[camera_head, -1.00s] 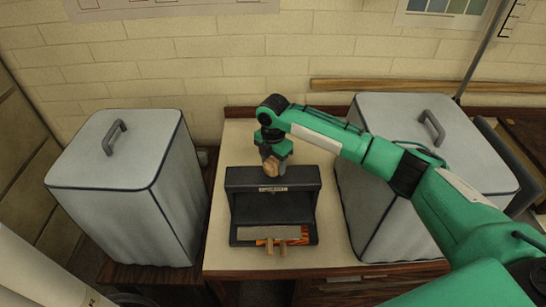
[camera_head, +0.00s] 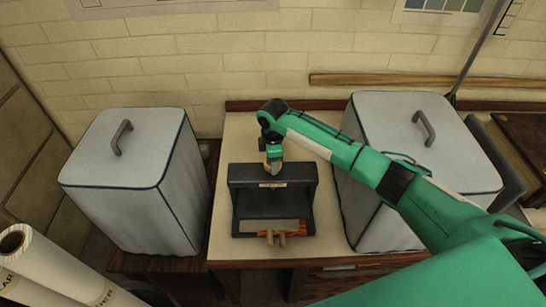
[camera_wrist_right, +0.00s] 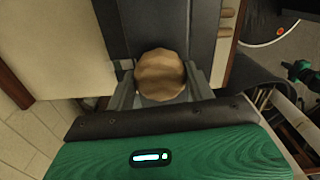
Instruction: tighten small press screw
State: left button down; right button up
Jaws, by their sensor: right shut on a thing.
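The small press (camera_head: 272,182) is a dark frame standing on the pale table, with a small label on its top bar. Its screw knob (camera_wrist_right: 160,74), tan and scalloped, sits between the grey fingers of my right gripper (camera_wrist_right: 163,84) in the wrist view. The right gripper (camera_head: 273,163) reaches down to the top of the press in the head view and is shut on the knob. A flat board and something orange (camera_head: 294,229) lie in the lower part of the press, with small wooden pegs at the front. My left gripper is not in view.
Large grey covered boxes with handles stand on both sides, one at the left (camera_head: 135,180) and one at the right (camera_head: 405,170), close to my right arm. White rolls (camera_head: 60,280) lie at the lower left. The table (camera_head: 228,150) is bare beside the press.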

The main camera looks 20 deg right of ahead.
dwell(0.3)
jog(key=o, duration=1)
notch_tip(320, 180, up, 14)
jog(key=b, duration=0.5)
jog(key=shift+f, duration=0.1)
